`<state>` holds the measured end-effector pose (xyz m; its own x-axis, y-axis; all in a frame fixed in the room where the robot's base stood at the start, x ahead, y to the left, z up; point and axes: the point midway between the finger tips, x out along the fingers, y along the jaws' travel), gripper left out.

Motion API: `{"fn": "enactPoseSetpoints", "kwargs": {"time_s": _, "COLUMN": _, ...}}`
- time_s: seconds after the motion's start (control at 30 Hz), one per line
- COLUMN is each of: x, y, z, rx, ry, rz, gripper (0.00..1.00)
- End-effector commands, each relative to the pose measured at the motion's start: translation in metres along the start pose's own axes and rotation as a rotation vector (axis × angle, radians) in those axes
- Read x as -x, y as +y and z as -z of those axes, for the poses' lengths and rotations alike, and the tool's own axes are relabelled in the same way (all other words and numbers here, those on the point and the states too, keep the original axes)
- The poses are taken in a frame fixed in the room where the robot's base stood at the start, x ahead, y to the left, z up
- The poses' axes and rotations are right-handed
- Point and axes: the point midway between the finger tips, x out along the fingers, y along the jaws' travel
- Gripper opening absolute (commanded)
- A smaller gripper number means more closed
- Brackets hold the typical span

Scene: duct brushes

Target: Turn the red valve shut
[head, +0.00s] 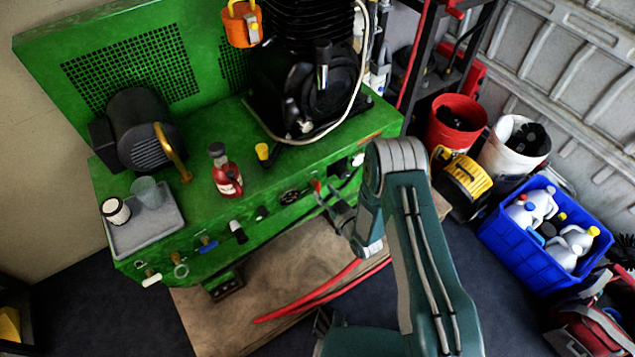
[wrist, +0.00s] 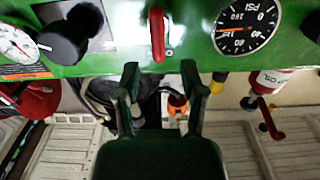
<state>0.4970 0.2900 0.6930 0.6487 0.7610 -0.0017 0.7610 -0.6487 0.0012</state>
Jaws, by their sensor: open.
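The red valve handle (wrist: 157,33) is on the green panel (wrist: 185,60) at the top middle of the wrist view. It is a narrow red lever and stands upright in that picture. In the head view a small red handle (head: 317,187) shows on the green machine's front, beside my gripper (head: 327,200). In the wrist view my gripper (wrist: 162,82) is open and empty. Its two dark green fingers are spread, with their tips just below the handle in the picture. I see no contact. The valve's body behind the handle is hidden.
A PSI gauge (wrist: 246,26) and a black knob (wrist: 63,42) flank the handle. A red bottle (head: 226,172) and a grey tray (head: 149,225) stand on the green machine. A red hose (head: 300,302) lies on the wooden board below. A blue crate (head: 537,250) stands right.

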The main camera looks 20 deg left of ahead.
Motion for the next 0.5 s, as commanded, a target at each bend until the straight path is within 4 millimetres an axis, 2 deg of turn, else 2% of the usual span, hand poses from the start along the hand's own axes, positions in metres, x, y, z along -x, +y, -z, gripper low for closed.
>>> {"fn": "enactPoseSetpoints", "kwargs": {"time_s": 0.03, "x": -0.01, "y": -0.001, "z": 0.0, "rx": 0.001, "ry": 0.003, "rz": 0.003, "gripper": 0.53}}
{"fn": "enactPoseSetpoints", "kwargs": {"time_s": 0.2, "x": -0.033, "y": 0.0, "z": 0.0, "rx": 0.0, "ry": 0.001, "rz": 0.001, "gripper": 0.53}}
{"fn": "enactPoseSetpoints", "kwargs": {"time_s": 0.5, "x": -0.043, "y": 0.001, "z": 0.0, "rx": -0.001, "ry": -0.001, "rz": -0.001, "gripper": 0.53}}
